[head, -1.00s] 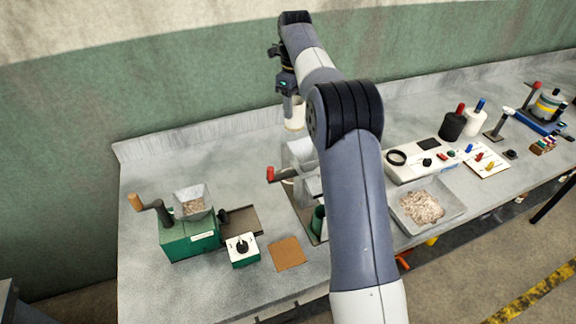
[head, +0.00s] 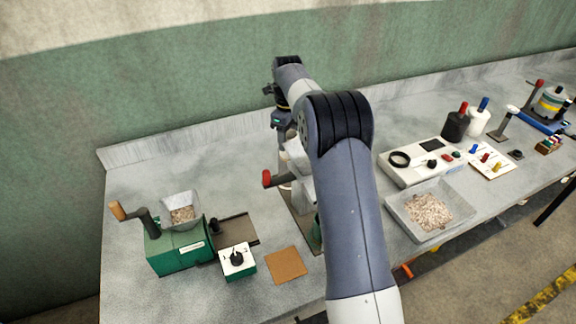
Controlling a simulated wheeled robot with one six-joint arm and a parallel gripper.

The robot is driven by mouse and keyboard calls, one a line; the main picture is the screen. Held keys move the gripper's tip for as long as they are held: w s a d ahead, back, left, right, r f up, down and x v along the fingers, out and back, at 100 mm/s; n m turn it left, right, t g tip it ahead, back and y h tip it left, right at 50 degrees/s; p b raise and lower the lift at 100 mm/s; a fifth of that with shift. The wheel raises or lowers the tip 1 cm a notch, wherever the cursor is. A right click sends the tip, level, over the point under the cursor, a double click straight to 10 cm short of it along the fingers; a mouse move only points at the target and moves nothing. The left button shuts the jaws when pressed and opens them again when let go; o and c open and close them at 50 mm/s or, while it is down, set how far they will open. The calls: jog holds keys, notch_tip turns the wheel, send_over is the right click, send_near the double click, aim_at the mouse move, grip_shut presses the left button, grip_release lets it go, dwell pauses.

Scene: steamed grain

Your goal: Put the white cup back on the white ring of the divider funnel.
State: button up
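My gripper (head: 282,143) points down just behind and left of the divider funnel (head: 297,156), at the back middle of the bench. It appears shut on the white cup (head: 284,164), which is a small pale shape under the wrist. The fingertips are small and hard to make out. The divider funnel is pale grey, with a red-knobbed lever (head: 267,178) on its left side. My own arm covers much of the divider's right side. I cannot make out the white ring, nor whether the cup touches it.
A grey tray of grain (head: 406,212) and a white instrument (head: 405,172) stand right of my arm. The bench's back left is clear.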

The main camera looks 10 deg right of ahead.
notch_tip(320, 180, down, 10)
jog(key=shift+f+p, duration=0.25)
jog(key=shift+p, duration=0.7)
jog(key=shift+f, duration=0.1)
jog(key=shift+f, duration=0.15)
jog(key=o, duration=1)
jog(key=shift+o, duration=0.2)
notch_tip(320, 180, up, 12)
jog(key=shift+r+b, duration=0.25)
jog(key=shift+b, duration=1)
jog(key=shift+f, duration=0.1)
